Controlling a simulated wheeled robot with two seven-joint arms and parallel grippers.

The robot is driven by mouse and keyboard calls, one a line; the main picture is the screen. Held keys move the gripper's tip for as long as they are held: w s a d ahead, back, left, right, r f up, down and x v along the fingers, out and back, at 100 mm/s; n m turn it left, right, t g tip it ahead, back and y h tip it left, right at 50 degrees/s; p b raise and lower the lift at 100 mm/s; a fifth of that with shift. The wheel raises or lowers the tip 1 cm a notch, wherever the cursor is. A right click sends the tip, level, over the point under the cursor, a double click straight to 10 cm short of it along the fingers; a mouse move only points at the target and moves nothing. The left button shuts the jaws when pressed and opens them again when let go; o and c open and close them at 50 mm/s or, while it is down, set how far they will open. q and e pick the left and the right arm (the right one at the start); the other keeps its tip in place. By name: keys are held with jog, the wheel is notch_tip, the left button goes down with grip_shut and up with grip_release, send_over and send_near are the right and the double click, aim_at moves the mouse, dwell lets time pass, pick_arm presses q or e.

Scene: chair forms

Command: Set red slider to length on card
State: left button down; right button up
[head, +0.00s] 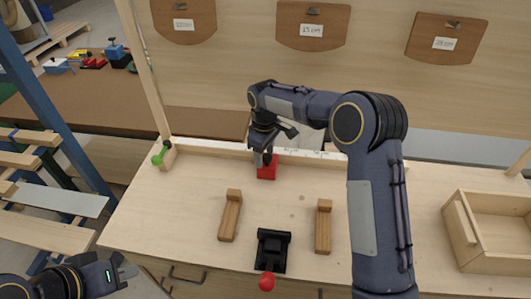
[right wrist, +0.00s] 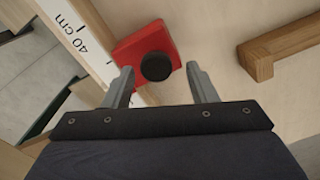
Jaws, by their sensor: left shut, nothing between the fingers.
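The red slider (head: 267,168) sits at the white ruler strip (head: 205,148) along the back of the bench. In the right wrist view the red slider (right wrist: 137,48) has a round black knob (right wrist: 156,66) and lies next to a "40 cm" mark on the ruler (right wrist: 78,38). My right gripper (right wrist: 164,80) is open, its fingertips just short of the knob, one on each side. In the head view it hangs above the slider. My left gripper (head: 122,272) is shut and empty at the lower left. The middle card (head: 312,30) reads 15 cm.
Other cards hang at left (head: 184,24) and right (head: 444,43); their text is hard to read. Two wooden blocks (head: 230,215) (head: 323,227) flank a black device with a red knob (head: 267,282). A green-ended peg (head: 160,154) stands left; a wooden tray (head: 462,235) sits right.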

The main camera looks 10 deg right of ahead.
jog(key=shift+d, duration=0.1)
notch_tip(320, 180, up, 8)
jog(key=shift+f+b, duration=0.1)
jog(key=shift+b, duration=0.3)
dwell(0.4)
jog(key=s+d+r+m+t+y, duration=0.1)
jog(key=s+d+r+m, duration=0.25)
jog(key=s+d, duration=0.4)
jog(key=s+d+r+m+t+y, duration=0.2)
jog(key=s+d+r, duration=0.25)
jog(key=s, duration=0.65)
jog(key=s+a+f+m+t, duration=0.1)
jog(key=s+f+m, duration=0.1)
jog(key=s, duration=0.6)
jog(key=s+f+m+t, duration=0.1)
jog(key=s+f+m, duration=0.2)
jog(key=s, duration=0.6)
jog(key=shift+a+f+m+t+y, duration=0.2)
jog(key=shift+a+m+t+y, duration=0.15)
jog(key=shift+m, duration=0.3)
